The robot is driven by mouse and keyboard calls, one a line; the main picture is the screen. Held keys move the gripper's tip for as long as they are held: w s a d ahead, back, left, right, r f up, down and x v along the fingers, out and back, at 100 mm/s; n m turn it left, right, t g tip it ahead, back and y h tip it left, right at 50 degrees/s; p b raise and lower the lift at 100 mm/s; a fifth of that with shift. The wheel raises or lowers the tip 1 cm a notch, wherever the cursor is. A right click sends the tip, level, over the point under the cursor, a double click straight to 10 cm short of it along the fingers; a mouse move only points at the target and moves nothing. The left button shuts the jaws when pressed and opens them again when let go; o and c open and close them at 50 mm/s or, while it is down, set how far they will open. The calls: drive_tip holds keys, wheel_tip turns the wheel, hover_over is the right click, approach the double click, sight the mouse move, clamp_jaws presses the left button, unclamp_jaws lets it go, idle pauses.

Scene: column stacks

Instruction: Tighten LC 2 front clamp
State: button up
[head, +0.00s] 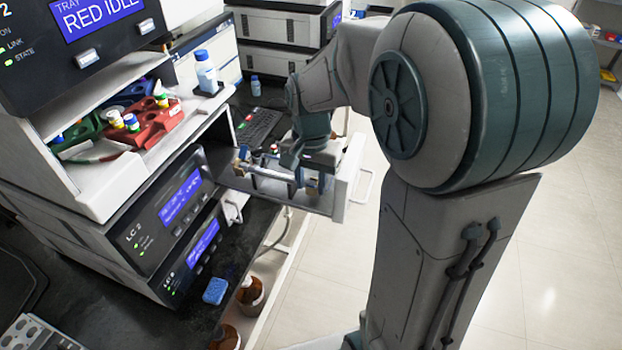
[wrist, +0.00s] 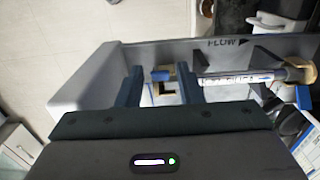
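The drawer (head: 262,190) of the LC 2 stack is pulled out, and my gripper (head: 298,180) is down over it. In the wrist view my gripper (wrist: 160,74) is open, with its two dark fingers apart. A pale column (wrist: 240,79) with a printed label lies to the right of the fingers. A tan clamp (wrist: 299,71) holds its far end.
The drawer's grey wall (wrist: 95,75) with a FLOW arrow surrounds the work. An upper shelf (head: 120,190) holds red and green racks with capped vials. Brown bottles (head: 250,291) stand below the bench edge. A blue sponge (head: 215,290) lies on the dark bench.

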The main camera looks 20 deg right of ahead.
clamp_jaws()
drive_tip(key=shift+r+p, duration=0.1)
drive_tip(key=shift+p, duration=0.2)
drive_tip(key=shift+w+d+r+g+y+p, duration=0.35)
drive_tip(key=shift+g+p, duration=0.25)
drive_tip(key=shift+p, duration=0.35)
drive_tip(key=shift+w+d+g+y+p, duration=0.15)
drive_tip(key=shift+w+g+y+p, duration=0.15)
drive_tip(key=shift+g+y+p, duration=0.65)
drive_tip(key=shift+w+d+g+p, duration=0.15)
drive_tip(key=shift+w+g+p, duration=0.15)
drive_tip(key=shift+p, duration=0.35)
drive_tip(key=shift+s, duration=0.1)
drive_tip(key=shift+o, duration=1.5)
unclamp_jaws()
